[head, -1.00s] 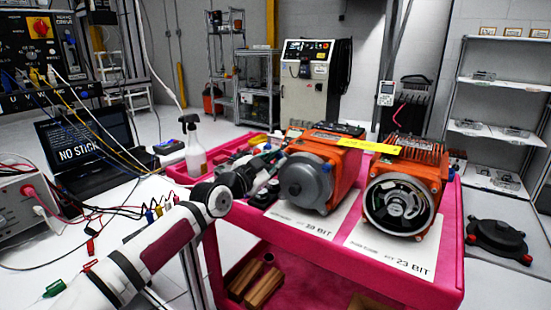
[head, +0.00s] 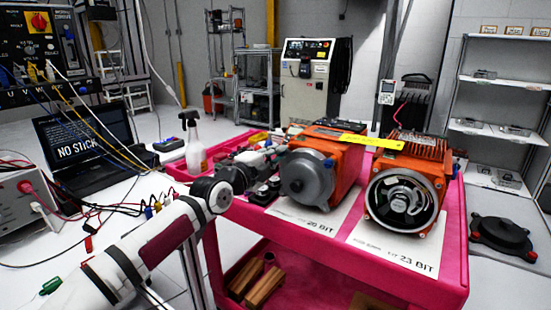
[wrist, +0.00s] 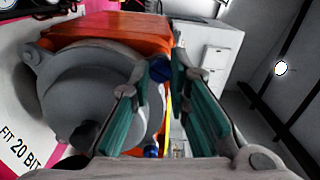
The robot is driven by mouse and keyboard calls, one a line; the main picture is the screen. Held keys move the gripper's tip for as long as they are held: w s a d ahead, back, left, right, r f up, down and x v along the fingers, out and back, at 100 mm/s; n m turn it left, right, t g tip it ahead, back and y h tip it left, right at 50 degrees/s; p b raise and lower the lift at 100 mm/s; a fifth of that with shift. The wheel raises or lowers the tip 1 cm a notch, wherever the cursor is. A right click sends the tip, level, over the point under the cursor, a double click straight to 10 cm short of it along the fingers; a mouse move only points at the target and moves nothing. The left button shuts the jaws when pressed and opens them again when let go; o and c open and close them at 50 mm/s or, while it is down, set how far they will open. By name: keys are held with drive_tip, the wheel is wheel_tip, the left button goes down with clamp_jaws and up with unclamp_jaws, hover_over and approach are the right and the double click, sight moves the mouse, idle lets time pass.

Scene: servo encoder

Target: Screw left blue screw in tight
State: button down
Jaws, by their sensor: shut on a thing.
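The left motor (head: 320,170) is orange with a round grey cap (head: 306,180) and stands on the pink cart. The grey cap (wrist: 95,95) fills the left of the wrist view. A blue screw (wrist: 160,68) sits at the cap's edge, between the fingertips of my gripper (wrist: 163,76). My gripper is shut on this screw, its teal finger pads on either side of it. How deep the screw sits is hidden. Another blue part (wrist: 152,152) shows low between the fingers. In the head view my gripper (head: 275,152) reaches the cap's left side from the left.
A second orange motor (head: 408,165) with an open front stands to the right, by a "23 BIT" sheet (head: 385,250). The pink cart (head: 340,262) bears both motors. A spray bottle (head: 195,148) and a laptop (head: 85,150) are on the left.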

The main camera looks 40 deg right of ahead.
drive_tip(key=m+b, duration=0.2)
drive_tip(key=m, duration=1)
drive_tip(key=m+b, duration=0.2)
drive_tip(key=m, duration=1)
drive_tip(key=shift+f+m, duration=0.2)
drive_tip(key=shift+m, duration=0.1)
drive_tip(key=m+b, duration=0.1)
drive_tip(key=m, duration=0.4)
drive_tip(key=shift+m, duration=0.3)
drive_tip(key=m, duration=0.6)
drive_tip(key=shift+b, duration=0.3)
drive_tip(key=m, duration=0.6)
drive_tip(key=shift+m+b, duration=0.3)
drive_tip(key=m, duration=0.5)
drive_tip(key=shift+m, duration=0.4)
